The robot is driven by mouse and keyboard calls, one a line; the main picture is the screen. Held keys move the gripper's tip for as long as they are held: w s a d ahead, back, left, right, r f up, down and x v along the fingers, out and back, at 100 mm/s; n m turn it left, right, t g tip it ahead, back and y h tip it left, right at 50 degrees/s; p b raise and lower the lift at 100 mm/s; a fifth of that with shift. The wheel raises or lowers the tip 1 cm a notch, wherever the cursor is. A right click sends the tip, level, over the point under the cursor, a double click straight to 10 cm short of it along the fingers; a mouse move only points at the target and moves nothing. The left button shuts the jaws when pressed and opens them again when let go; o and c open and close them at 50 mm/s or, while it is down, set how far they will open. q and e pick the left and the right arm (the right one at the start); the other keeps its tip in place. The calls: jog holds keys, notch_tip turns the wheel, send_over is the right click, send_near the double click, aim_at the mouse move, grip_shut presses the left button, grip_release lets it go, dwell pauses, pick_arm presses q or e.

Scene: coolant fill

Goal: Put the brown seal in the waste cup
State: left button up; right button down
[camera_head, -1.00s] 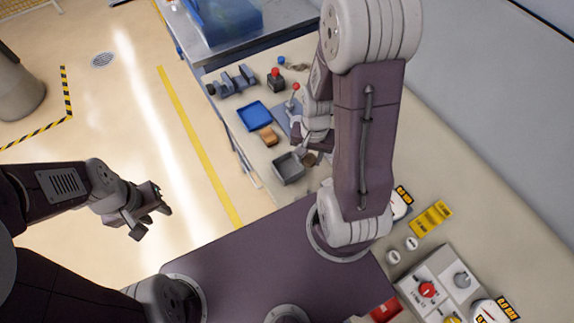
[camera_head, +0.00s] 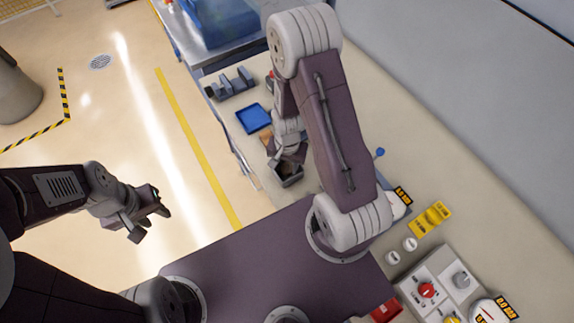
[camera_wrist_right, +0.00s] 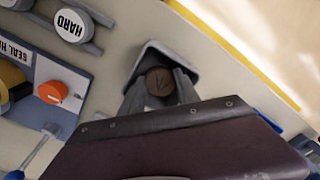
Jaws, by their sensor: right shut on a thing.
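The brown seal (camera_wrist_right: 160,82) is a round disc between the fingertips of my right gripper (camera_wrist_right: 160,88) in the right wrist view. That gripper is shut on it. Behind the seal is the grey, square waste cup (camera_wrist_right: 150,48), which also shows in the head view (camera_head: 291,181), partly covered by my right gripper (camera_head: 285,163). The gripper is over the cup; the height of the seal relative to the rim cannot be told. My left gripper (camera_head: 152,212) is open and empty over the floor at the left.
A blue tray (camera_head: 253,118) and a grey rack (camera_head: 231,84) lie on the bench beyond the cup. A blue bin (camera_head: 218,22) stands at the back. A control panel (camera_head: 447,285) is at the lower right. The orange knob (camera_wrist_right: 51,92) shows in the wrist view.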

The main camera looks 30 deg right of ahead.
jog(key=shift+f, duration=0.2)
jog(key=c, duration=1.2)
grip_release()
jog(key=shift+o, duration=0.2)
